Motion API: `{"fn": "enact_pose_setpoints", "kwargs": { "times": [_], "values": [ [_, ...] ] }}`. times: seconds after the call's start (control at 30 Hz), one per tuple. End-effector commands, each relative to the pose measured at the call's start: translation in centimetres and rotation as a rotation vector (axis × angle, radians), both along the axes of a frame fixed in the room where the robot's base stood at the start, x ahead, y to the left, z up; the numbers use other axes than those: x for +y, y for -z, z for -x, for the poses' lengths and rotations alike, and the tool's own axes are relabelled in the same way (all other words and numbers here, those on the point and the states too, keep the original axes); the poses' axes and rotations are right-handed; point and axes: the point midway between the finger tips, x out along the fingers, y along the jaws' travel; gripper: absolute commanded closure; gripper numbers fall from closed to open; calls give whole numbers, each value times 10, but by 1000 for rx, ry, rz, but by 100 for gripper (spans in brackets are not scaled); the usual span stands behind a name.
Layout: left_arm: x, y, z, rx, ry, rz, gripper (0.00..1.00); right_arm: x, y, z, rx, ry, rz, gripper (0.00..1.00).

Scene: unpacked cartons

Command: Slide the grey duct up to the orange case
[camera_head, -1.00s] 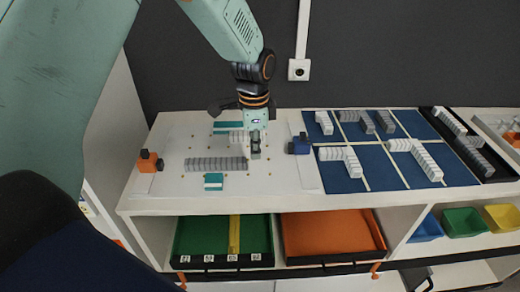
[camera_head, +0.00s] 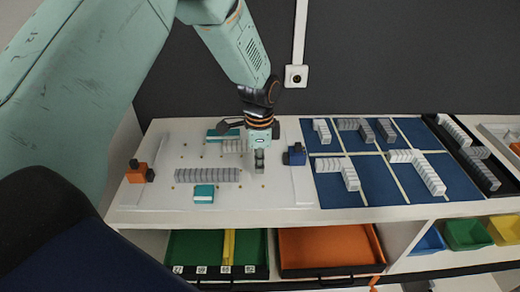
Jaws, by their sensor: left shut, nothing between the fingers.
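The grey duct (camera_head: 207,175) is a ribbed grey strip lying left to right on the white board. The orange case (camera_head: 138,173), with dark parts, stands at the board's left edge. A gap of bare board separates it from the duct's left end. My left gripper (camera_head: 259,165) points down, shut and empty, just right of the duct's right end, with a small gap between them. I cannot tell whether its tips touch the board. My right gripper is not in view.
A teal block (camera_head: 204,194) lies in front of the duct. A white ribbed piece (camera_head: 233,146) and a teal piece (camera_head: 222,134) lie behind it. A blue mat (camera_head: 370,183) holds ribbed pieces farther right.

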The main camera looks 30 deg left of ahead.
Motion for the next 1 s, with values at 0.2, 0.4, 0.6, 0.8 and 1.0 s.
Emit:
{"fn": "enact_pose_setpoints", "kwargs": {
  "times": [0.2, 0.4, 0.6, 0.8, 1.0],
  "values": [
    [15, 18, 7, 0, -3, 2, 100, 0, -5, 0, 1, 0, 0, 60],
    [30, 18, 15, -1, -1, 1, 100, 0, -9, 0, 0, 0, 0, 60],
    [34, 19, 16, -1, 1, -1, 100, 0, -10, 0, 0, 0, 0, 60],
    [33, 19, 16, -1, 1, -1, 100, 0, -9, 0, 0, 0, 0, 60],
    [38, 18, 19, 0, 0, 0, 100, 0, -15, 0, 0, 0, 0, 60]
  ]
}}
